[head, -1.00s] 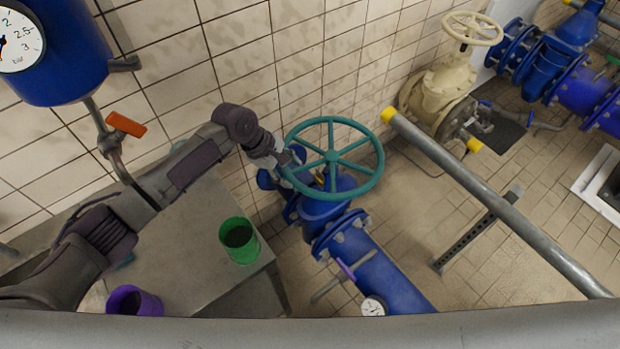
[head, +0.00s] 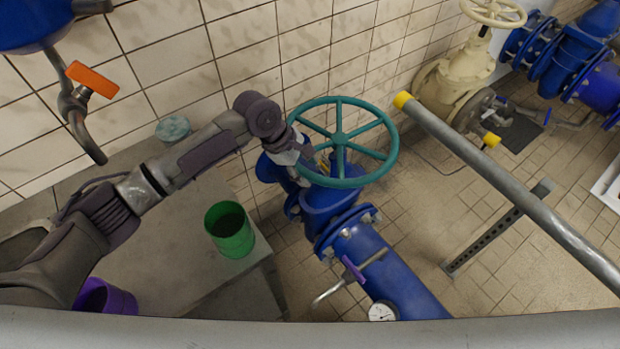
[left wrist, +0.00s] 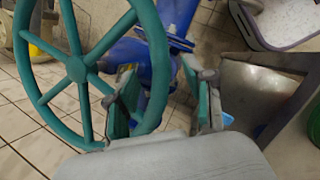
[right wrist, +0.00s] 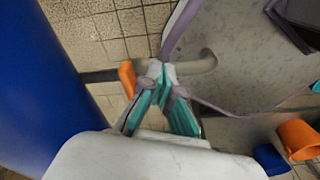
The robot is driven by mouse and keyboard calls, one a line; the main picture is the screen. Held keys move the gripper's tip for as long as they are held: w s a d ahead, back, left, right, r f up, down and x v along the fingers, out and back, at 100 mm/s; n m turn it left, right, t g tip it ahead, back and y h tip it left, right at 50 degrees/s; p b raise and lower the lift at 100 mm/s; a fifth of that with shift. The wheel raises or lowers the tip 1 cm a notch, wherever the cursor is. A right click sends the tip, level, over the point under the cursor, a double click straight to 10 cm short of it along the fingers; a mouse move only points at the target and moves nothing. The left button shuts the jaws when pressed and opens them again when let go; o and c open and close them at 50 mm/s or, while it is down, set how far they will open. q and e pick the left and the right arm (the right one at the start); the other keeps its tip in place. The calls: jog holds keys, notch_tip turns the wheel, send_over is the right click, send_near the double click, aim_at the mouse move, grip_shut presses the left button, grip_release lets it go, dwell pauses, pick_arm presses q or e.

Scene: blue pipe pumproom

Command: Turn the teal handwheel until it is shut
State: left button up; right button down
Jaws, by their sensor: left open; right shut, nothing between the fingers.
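The teal handwheel (head: 340,139) sits on a blue valve (head: 325,203) in the middle of the head view. It also shows at the left of the left wrist view (left wrist: 76,69). My left gripper (head: 306,168) is at the wheel's left rim, partly hidden by its own wrist and the rim. In the left wrist view my left gripper (left wrist: 160,85) is open, and the wheel's rim shows between its two fingers. I cannot tell whether they touch it. My right gripper (right wrist: 160,78) is shut and empty, away from the wheel, and out of the head view.
A green cup (head: 230,230) and a purple cup (head: 105,298) stand on a grey bench left. An orange lever (head: 92,80) hangs above it. An orange lever (right wrist: 127,78) shows beside my right gripper.

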pick_arm(q)
jog(key=shift+b+x, duration=0.8)
jog(key=shift+x, duration=0.3)
jog(key=shift+w, duration=0.1)
pick_arm(e)
jog(key=shift+w+f, duration=0.2)
jog(key=shift+f, duration=0.45)
jog(key=shift+w+f, duration=0.15)
jog(key=shift+f, duration=0.45)
pick_arm(q)
grip_shut()
